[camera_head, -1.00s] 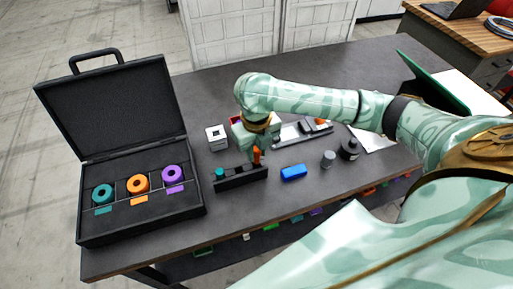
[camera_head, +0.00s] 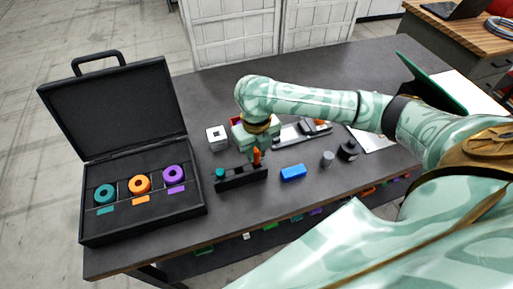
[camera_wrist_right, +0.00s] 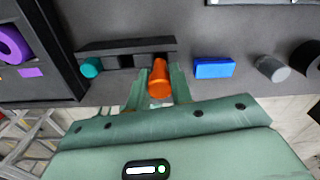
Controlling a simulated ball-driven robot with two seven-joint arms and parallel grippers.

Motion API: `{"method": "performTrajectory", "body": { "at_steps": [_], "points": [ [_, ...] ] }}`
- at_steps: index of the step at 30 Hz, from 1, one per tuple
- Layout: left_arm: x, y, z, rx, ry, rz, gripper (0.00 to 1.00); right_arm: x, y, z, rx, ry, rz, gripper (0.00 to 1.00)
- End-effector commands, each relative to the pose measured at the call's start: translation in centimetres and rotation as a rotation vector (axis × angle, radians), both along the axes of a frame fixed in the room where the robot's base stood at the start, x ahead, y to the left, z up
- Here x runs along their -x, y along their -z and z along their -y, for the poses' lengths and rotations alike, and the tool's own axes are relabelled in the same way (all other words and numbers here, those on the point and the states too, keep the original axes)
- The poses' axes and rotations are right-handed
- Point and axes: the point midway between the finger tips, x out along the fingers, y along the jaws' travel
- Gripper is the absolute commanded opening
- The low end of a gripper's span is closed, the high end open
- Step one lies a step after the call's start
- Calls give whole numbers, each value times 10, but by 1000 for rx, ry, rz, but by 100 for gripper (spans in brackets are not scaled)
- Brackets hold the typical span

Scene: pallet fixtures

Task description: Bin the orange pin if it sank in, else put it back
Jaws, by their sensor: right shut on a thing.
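The orange pin (camera_head: 257,157) is between the fingers of my right gripper (camera_head: 256,152), which is shut on it. It also shows in the right wrist view (camera_wrist_right: 160,80), at the black rack's near edge. The black rack (camera_head: 242,182) lies on the table with a teal pin (camera_head: 220,173) at its left end; the teal pin shows in the wrist view too (camera_wrist_right: 91,68). I cannot tell whether the orange pin's lower end is inside the rack. A red container (camera_head: 236,120) is mostly hidden behind my right arm. My left gripper is not in view.
An open black case (camera_head: 195,200) with teal, orange and purple rings stands at the left. A white block (camera_head: 217,138) is behind the rack. A blue block (camera_head: 293,173), a grey cylinder (camera_head: 327,158) and a black round item (camera_head: 348,151) lie to its right.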

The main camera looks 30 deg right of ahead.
Motion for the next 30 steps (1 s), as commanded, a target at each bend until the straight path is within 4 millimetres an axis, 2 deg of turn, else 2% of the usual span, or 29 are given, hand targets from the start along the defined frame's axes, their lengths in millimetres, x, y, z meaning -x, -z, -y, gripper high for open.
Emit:
{"method": "performTrajectory", "body": {
  "at_steps": [6, 30],
  "points": [
    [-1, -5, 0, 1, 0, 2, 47, 0, -1, 0, 0, -1, -1, 0],
    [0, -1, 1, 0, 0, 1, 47, 0, 9, 0, 0, 0, -1, 0]
  ]
}}
